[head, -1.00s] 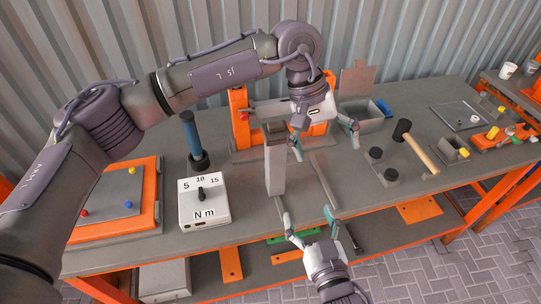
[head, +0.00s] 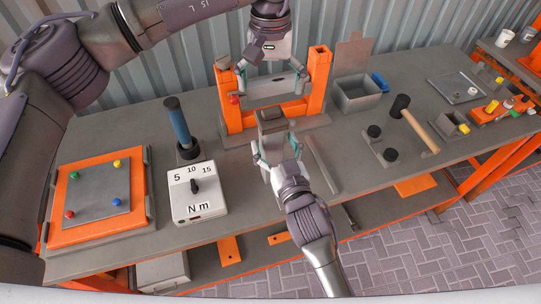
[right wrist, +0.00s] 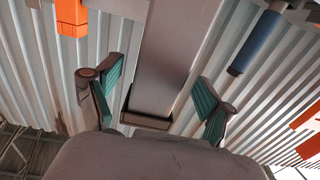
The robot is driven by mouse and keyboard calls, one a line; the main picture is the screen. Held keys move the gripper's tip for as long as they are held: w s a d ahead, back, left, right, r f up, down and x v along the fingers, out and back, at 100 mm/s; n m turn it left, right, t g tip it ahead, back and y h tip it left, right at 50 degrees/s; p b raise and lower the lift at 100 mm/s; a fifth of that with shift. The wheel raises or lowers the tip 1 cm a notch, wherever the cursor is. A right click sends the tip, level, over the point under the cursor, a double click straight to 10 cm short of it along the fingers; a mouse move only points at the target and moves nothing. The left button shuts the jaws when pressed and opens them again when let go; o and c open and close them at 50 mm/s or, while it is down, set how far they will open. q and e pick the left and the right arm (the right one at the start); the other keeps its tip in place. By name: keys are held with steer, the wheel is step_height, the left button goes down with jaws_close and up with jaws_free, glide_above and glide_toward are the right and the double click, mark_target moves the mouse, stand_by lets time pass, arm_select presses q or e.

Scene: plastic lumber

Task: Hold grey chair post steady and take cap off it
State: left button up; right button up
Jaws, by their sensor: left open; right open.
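The grey chair post (head: 276,146) stands upright on the bench, with a darker grey cap (head: 271,114) on its top end. My right gripper (head: 277,153) is open, its fingers on either side of the post below the cap. The right wrist view shows the post (right wrist: 165,60) between the two fingers with gaps on both sides, and the dark cap (right wrist: 147,120) near the wrist. My left gripper (head: 267,78) is open and empty, above and behind the cap. The post's foot is hidden by my right gripper and arm.
An orange frame (head: 318,82) stands just behind the post. The torque tester (head: 197,194) and a blue-handled tool (head: 178,125) are at left. A grey bin (head: 358,95), mallet (head: 415,125) and black knobs (head: 375,131) are at right.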

mark_target(271, 134)
arm_select(q)
steer(key=shift+s+d+r, duration=0.15)
steer(key=shift+s, duration=0.15)
arm_select(e)
steer(key=x, duration=0.2)
steer(key=shift+w+r, duration=0.15)
steer(key=shift+w, duration=0.1)
arm_select(q)
steer(key=shift+w, duration=0.15)
arm_select(e)
steer(key=shift+w+a, duration=0.15)
steer(key=shift+w, duration=0.2)
